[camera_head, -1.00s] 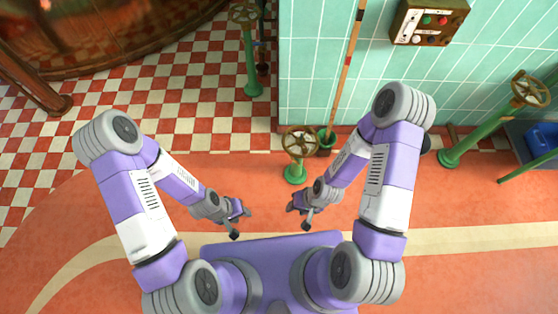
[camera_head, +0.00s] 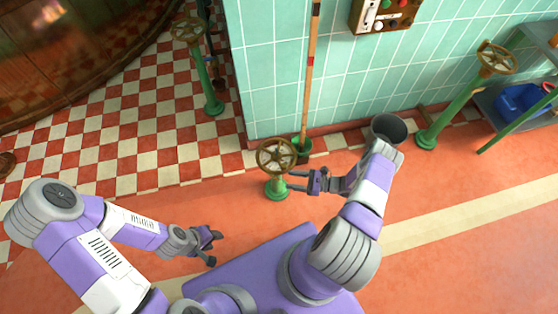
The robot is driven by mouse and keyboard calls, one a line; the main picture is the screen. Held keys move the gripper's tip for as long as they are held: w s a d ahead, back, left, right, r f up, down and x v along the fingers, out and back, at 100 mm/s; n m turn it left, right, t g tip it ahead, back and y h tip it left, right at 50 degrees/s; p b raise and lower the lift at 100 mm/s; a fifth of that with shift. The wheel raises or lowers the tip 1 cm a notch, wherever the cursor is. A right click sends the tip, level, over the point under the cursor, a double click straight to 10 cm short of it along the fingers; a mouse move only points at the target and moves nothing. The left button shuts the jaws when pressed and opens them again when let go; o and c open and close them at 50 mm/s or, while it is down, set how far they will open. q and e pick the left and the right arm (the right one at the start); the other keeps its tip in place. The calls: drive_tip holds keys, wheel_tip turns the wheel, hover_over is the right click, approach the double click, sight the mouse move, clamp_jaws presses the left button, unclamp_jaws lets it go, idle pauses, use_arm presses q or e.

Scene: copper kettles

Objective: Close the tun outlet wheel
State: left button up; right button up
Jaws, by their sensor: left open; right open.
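A brass spoked handwheel (camera_head: 276,155) sits on a short green post (camera_head: 276,188) standing on the red floor in front of the tiled wall. My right gripper (camera_head: 291,181) is open, its two fingers pointing left at the post just below the wheel's right side. Whether a fingertip touches the post I cannot tell. My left gripper (camera_head: 215,246) is open and empty, low over the floor to the lower left of the wheel. Two similar handwheels show, one at the back left (camera_head: 187,29) and one at the right (camera_head: 497,57). No label shows which is the tun outlet.
A grey bucket (camera_head: 388,126) stands behind my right arm. A control box (camera_head: 384,14) hangs above. A large copper vessel (camera_head: 70,50) fills the back left.

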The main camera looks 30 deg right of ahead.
sight(284, 167)
drive_tip(key=w+d+m+t+h, duration=0.1)
drive_tip(key=w+d+m+t, duration=0.1)
drive_tip(key=d+t, duration=0.15)
drive_tip(key=shift+g, duration=0.35)
drive_tip(key=b+x, duration=0.1)
drive_tip(key=x, duration=0.5)
drive_tip(key=shift+w+a, duration=0.2)
drive_tip(key=shift+w, duration=0.05)
clamp_jaws()
